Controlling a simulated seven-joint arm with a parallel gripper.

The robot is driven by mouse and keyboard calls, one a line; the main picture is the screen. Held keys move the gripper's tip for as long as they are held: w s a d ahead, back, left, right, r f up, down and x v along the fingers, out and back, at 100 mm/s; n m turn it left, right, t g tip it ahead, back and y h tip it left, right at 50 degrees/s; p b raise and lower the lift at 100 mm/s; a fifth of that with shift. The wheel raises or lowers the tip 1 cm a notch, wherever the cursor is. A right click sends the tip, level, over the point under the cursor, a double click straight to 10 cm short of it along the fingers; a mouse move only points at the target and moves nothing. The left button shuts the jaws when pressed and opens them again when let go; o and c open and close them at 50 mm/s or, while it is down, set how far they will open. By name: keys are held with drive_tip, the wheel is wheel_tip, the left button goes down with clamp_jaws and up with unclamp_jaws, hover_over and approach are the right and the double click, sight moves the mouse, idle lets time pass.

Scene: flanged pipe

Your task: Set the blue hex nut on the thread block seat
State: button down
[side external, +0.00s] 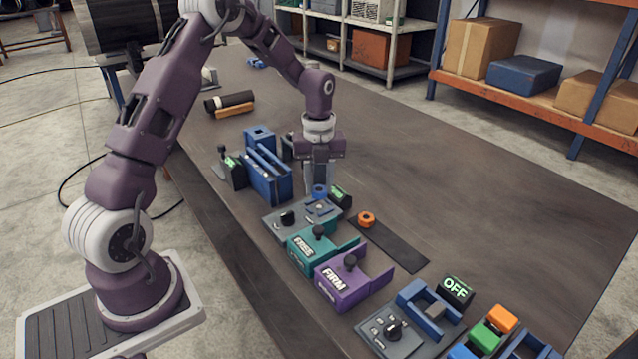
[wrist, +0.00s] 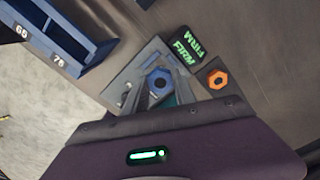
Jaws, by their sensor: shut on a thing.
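The blue hex nut (side external: 319,191) is between the fingertips of my gripper (side external: 319,184), which is shut on it. It also shows in the wrist view as a blue hexagon with a dark hole (wrist: 160,83). My gripper points down and holds the nut over the right part of a grey fixture plate (side external: 270,222). A small raised block (side external: 320,208) on that plate appears to be the thread block seat. It sits just below and in front of the nut in the side view. I cannot tell whether nut and seat touch.
An orange nut (side external: 366,219) lies on a dark mat (side external: 400,252) to the right. The plate carries a black knob (side external: 287,218); a lit FIRM display (wrist: 187,47) stands close by. Teal (side external: 312,250) and purple (side external: 345,285) fixtures stand in front, a blue rack (side external: 268,178) to the left.

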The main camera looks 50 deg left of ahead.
sight(319, 188)
drive_tip(key=shift+f, duration=1.2)
drive_tip(key=shift+f, duration=0.2)
drive_tip(key=shift+f, duration=0.3)
drive_tip(key=c, duration=0.9)
unclamp_jaws()
